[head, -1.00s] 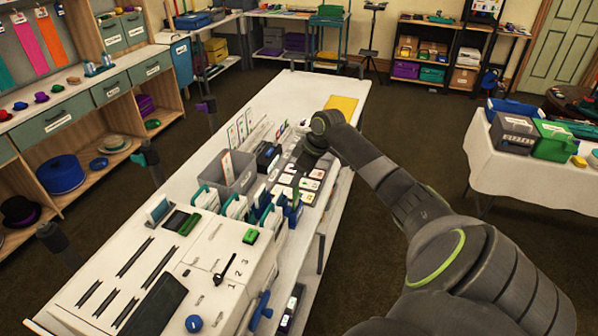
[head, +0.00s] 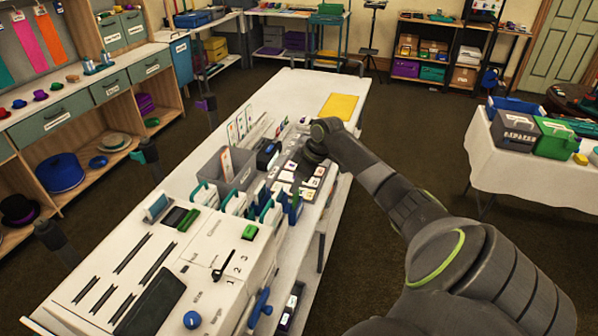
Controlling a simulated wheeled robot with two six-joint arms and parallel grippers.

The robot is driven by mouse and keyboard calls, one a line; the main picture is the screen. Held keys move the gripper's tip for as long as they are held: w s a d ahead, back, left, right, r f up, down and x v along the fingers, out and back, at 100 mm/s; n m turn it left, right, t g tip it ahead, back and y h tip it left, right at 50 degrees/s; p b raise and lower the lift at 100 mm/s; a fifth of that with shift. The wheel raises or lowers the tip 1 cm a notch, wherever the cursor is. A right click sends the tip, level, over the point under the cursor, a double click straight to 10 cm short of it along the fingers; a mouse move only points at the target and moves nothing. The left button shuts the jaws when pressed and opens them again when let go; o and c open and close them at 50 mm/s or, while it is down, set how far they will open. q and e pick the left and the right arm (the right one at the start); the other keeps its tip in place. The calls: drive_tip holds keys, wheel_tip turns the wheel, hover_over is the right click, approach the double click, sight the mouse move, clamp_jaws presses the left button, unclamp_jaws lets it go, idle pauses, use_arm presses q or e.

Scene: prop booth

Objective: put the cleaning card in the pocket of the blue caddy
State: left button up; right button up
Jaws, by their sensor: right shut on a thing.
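My right gripper (head: 300,172) is low over the white table, above the rows of small cards and just behind the blue caddy. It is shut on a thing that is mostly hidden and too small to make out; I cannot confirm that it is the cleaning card. What looks like the blue caddy (head: 295,213) stands near the table's right edge, beside white-and-teal card holders. Its pocket is too small to make out. My left gripper is not in view.
A grey bin (head: 243,178) stands left of the gripper. A white machine (head: 215,262) with a green button and black slots fills the near end. A yellow sheet (head: 340,106) lies at the far end, with bare table (head: 300,90) around it.

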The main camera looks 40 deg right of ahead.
drive_tip(key=shift+f, duration=0.35)
drive_tip(key=o, duration=0.7)
drive_tip(key=shift+o, duration=0.2)
drive_tip(key=shift+r, duration=0.1)
drive_tip(key=b+v, duration=0.3)
drive_tip(key=v, duration=1.4)
drive_tip(key=shift+b, duration=0.35)
